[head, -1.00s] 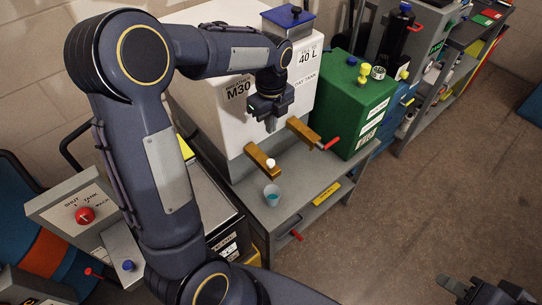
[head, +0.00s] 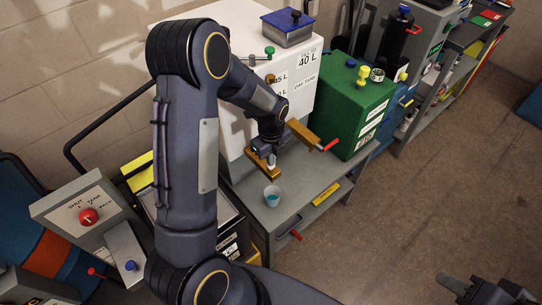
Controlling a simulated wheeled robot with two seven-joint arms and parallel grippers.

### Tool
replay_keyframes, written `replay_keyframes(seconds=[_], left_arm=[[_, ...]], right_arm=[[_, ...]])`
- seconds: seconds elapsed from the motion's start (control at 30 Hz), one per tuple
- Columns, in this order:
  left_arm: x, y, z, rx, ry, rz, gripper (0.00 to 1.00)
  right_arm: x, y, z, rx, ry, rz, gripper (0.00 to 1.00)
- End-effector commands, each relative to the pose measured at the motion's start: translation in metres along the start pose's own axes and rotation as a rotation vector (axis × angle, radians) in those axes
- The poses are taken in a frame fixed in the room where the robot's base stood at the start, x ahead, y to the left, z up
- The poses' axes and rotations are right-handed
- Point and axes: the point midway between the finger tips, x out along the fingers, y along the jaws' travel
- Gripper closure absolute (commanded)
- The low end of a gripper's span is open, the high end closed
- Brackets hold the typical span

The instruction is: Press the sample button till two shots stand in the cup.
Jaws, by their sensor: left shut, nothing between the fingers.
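The white day tank (head: 240,130) has two brass-coloured brackets low on its front. The left bracket (head: 263,168) carried a small white button, now hidden behind my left gripper (head: 268,164). My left gripper is shut and empty, its tips pointing down at that bracket; I cannot tell whether they touch or press the button. The cup (head: 272,196), small and pale, stands on the grey shelf just below the bracket with some teal liquid in it; the number of shots is not readable. My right gripper (head: 487,290) is at the bottom right edge, partly cut off.
The other bracket (head: 305,135) has a red-tipped lever. A green tank (head: 350,110) stands to the right. A grey box with a red knob (head: 88,216) is at the left. The grey shelf (head: 300,190) is clear right of the cup. Open floor lies at right.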

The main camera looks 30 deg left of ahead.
Motion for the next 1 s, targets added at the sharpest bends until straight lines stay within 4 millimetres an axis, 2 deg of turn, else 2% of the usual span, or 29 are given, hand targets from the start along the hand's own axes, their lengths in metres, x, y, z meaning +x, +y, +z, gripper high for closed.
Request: replay_keyframes(seconds=[0.23,0.47,0.83,1.0], left_arm=[[0.001,0.000,0.000,0.000,0.000,0.000,1.00],[0.021,0.000,0.000,-0.001,0.000,-0.001,1.00],[0.018,0.001,-0.001,0.000,0.001,0.003,1.00],[-0.005,-0.004,-0.009,0.002,0.000,0.001,1.00]], right_arm=[[0.001,0.000,0.001,0.000,0.000,0.000,0.64],[0.018,0.008,0.009,0.000,0.000,0.000,0.64],[0.014,0.007,0.007,0.000,0.000,0.000,0.64],[0.001,0.001,0.001,0.000,0.000,0.000,0.64]])
